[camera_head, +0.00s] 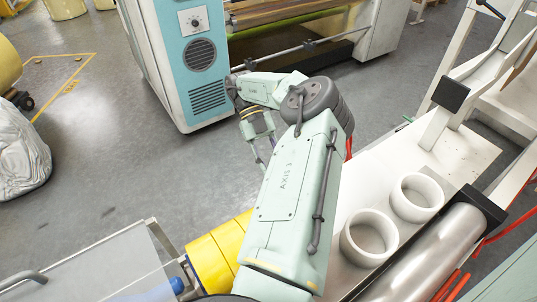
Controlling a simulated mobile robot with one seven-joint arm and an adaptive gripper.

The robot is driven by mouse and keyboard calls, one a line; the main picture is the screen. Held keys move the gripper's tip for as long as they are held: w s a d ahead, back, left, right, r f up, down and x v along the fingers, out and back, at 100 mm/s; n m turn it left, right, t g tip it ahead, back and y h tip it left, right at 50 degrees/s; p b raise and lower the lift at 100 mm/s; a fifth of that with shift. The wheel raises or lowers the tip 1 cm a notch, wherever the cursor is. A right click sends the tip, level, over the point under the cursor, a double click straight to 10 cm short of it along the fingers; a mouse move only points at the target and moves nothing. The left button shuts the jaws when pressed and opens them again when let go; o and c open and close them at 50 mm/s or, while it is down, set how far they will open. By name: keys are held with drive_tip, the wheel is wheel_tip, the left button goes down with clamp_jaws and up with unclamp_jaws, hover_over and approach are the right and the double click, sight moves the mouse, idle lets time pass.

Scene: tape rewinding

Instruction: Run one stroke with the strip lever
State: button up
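My pale green arm reaches up from the bottom middle and bends back at its elbow. Its wrist, with a yellow ring, hangs in the middle of the view. My gripper (262,160) is only partly visible below the wrist, small and cut off by my own forearm link. Its fingers cannot be made out, and I see nothing held in it. A thin black lever-like handle (489,8) shows at the top right edge on the white machine frame. I cannot tell whether it is the strip lever. It is well apart from my gripper.
A white bench (440,155) at right carries two white rings, the nearer (369,238) and the farther (417,197), beside a metal roller (430,255). A teal-and-white cabinet (180,55) stands behind my arm. Open grey floor (110,150) lies left. A grey cart (95,270) is front left.

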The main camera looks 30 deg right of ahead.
drive_tip(key=v, duration=0.5)
drive_tip(key=shift+w+r, duration=0.1)
idle(0.5)
drive_tip(key=x, duration=0.8)
drive_tip(key=shift+w+a+r, duration=0.1)
drive_tip(key=shift+r, duration=0.05)
idle(0.4)
